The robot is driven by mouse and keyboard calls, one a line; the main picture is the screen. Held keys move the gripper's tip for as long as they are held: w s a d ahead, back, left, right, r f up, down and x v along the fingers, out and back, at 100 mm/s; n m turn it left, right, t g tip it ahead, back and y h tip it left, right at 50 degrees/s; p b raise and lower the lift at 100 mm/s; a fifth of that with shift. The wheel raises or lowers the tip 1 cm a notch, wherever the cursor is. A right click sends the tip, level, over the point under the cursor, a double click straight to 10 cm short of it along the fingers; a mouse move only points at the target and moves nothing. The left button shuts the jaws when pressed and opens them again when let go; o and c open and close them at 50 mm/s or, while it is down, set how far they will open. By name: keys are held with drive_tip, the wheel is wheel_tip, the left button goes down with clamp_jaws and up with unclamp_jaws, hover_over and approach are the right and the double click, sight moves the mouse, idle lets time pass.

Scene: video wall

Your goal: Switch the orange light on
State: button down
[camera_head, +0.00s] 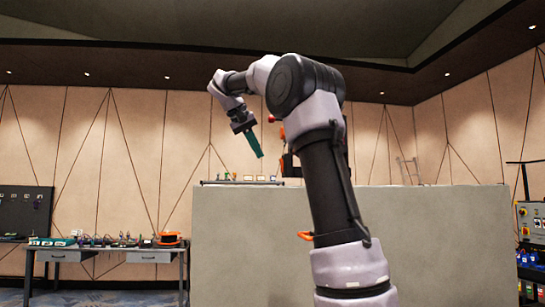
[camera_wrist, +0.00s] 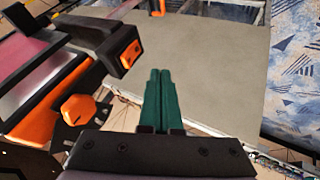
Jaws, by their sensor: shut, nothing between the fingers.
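In the wrist view, the orange light (camera_wrist: 40,95) is a black and orange lamp body at the left, cut off by the frame edge. A black block on it carries an orange rocker switch (camera_wrist: 131,53). An orange knob (camera_wrist: 78,109) sits below it. My gripper (camera_wrist: 160,74) has green fingers, pressed together and empty, to the right of the switch and apart from it in the picture. In the head view my gripper (camera_head: 259,154) points down above the grey block. The lamp is mostly hidden behind my arm there. I cannot tell whether it is lit.
A large grey block (camera_head: 240,240) stands in front of me, with small items on its top left edge. A workbench (camera_head: 60,256) with tools is at the left. A dark rack (camera_head: 530,222) stands at the right. Air left of my gripper is clear.

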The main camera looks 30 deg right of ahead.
sight(281, 166)
drive_tip(key=shift+s+d+f, duration=0.1)
drive_tip(key=shift+d+f, duration=0.15)
drive_tip(key=shift+d, duration=0.65)
drive_tip(key=shift+s+d+f, duration=0.1)
drive_tip(key=shift+d+f, duration=0.15)
drive_tip(key=shift+d, duration=0.65)
drive_tip(key=shift+d+f, duration=0.25)
drive_tip(key=shift+d, duration=0.65)
drive_tip(key=shift+s+d+r+y, duration=0.1)
drive_tip(key=shift+s+d+y, duration=0.05)
drive_tip(key=shift+d+y, duration=0.25)
drive_tip(key=shift+r, duration=0.1)
drive_tip(key=shift+r, duration=0.7)
